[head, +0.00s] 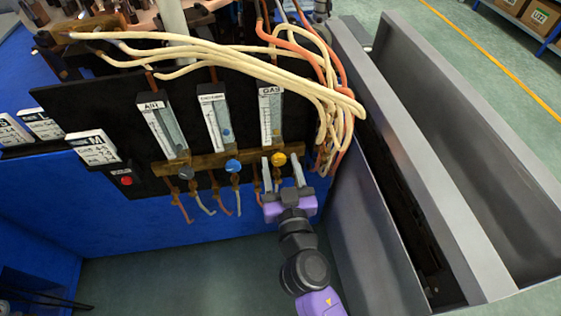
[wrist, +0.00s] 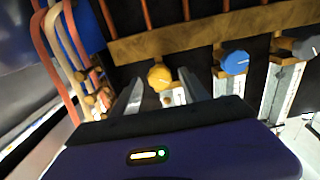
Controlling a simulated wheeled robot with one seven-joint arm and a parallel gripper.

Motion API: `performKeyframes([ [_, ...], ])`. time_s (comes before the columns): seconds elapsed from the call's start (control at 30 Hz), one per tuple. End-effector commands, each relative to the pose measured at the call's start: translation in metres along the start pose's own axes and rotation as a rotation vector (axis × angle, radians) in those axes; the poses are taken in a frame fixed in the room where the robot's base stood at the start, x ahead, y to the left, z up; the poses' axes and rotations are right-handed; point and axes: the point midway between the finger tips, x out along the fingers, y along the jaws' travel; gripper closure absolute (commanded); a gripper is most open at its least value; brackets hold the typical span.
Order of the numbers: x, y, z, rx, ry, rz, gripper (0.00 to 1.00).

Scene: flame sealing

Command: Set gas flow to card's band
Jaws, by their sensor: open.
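The GAS flow meter (head: 271,112) is the rightmost of three upright meters on the black panel.
The AIR meter (head: 163,128) with a grey knob (head: 186,173) and the middle meter (head: 215,120) with a blue knob (head: 233,165) stand left. Cream and orange hoses (head: 335,100) hang close right, beside a grey metal cabinet (head: 400,160). A red button (head: 126,181) is at left.

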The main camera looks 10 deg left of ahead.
Motion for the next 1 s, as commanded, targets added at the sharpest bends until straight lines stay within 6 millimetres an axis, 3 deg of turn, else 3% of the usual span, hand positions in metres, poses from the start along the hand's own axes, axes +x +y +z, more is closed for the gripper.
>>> performKeyframes([
  [0.33, 0.005, -0.0001, 0.0003, 0.0, 0.0, 0.0, 0.47],
  [0.6, 0.0047, -0.0001, 0.0003, 0.0, 0.0, -0.001, 0.99],
  [1.0, 0.0046, -0.0004, 0.0009, -0.058, -0.001, -0.001, 1.0],
])
